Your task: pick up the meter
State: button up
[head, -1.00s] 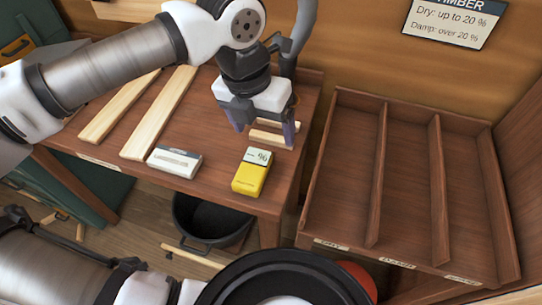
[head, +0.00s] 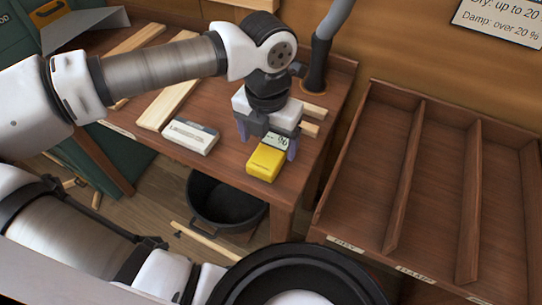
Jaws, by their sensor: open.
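The meter (head: 266,162) is a yellow block with a pale display at its far end. It lies on the brown wooden bench (head: 225,172) near the front edge. My gripper (head: 267,146) points down over the far end of the meter, fingers apart, one to each side of the display end in this view. The near end of the meter is uncovered. I cannot tell how high the fingertips are above the bench or whether they touch the meter.
A white and grey box (head: 191,137) lies left of the meter. Pale wood strips (head: 168,105) lie farther left, and short pieces (head: 312,111) lie behind my gripper. A divided wooden tray (head: 372,170) stands at right. A black bucket (head: 226,205) is below the bench.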

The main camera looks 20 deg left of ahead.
aim_at(269, 153)
notch_tip(269, 153, down, 5)
jog(key=shift+w+d+r+b, duration=0.1)
jog(key=shift+w+b, duration=0.05)
jog(key=shift+b, duration=0.75)
jog(key=shift+r, duration=0.1)
jog(key=c, duration=1.2)
jog(key=shift+o, duration=0.2)
notch_tip(269, 153, up, 10)
jog(key=p, duration=0.5)
jog(key=shift+w, duration=0.1)
